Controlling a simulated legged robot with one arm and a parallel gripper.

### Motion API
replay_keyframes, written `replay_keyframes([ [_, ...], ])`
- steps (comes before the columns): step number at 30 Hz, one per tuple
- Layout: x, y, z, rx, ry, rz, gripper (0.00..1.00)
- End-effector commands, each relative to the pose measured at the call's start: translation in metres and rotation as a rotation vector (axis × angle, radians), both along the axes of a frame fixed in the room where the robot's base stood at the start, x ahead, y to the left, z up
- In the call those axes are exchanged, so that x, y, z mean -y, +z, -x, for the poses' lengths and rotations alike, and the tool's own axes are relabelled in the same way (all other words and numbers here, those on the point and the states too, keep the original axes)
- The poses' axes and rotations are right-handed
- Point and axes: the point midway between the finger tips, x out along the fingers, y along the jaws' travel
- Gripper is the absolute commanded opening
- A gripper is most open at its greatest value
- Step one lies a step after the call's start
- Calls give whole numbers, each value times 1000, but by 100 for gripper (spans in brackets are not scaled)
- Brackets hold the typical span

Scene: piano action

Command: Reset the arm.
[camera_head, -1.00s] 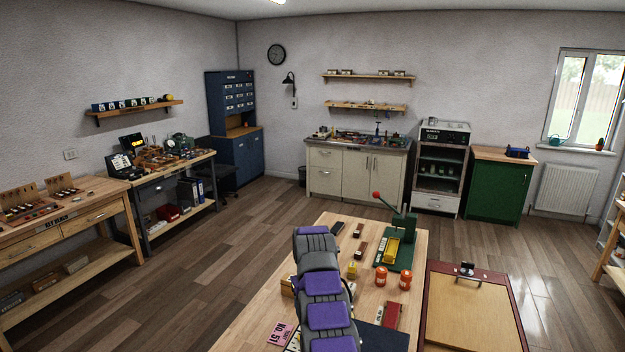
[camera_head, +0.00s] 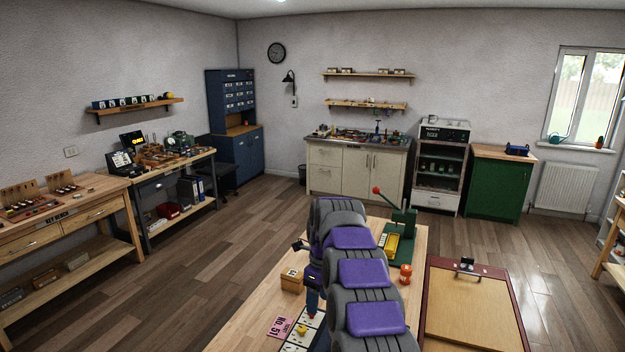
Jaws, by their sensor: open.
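My arm, grey with purple pads, reaches up over the workbench (camera_head: 246,325) from the bottom of the picture. My gripper (camera_head: 311,312) shows only in part at the left side of the arm, pointing down above the white card at the bench's near left. It is open, and I see nothing held in it. The arm hides the middle of the bench.
A green press (camera_head: 403,222) with a red-knobbed lever stands at the bench's far right. An orange jar (camera_head: 406,274) stands near the right edge. A small wooden box (camera_head: 291,281), a pink card (camera_head: 279,326) and a small yellow piece (camera_head: 302,330) lie left of the arm. A red-framed board (camera_head: 430,300) is at right.

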Motion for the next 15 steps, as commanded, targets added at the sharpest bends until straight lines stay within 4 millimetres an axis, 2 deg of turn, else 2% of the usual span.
replay_keyframes([
  [8, 19, 31, 60, 11, 385, -43, 60],
  [15, 36, 44, 124, 20, 715, -67, 60],
])
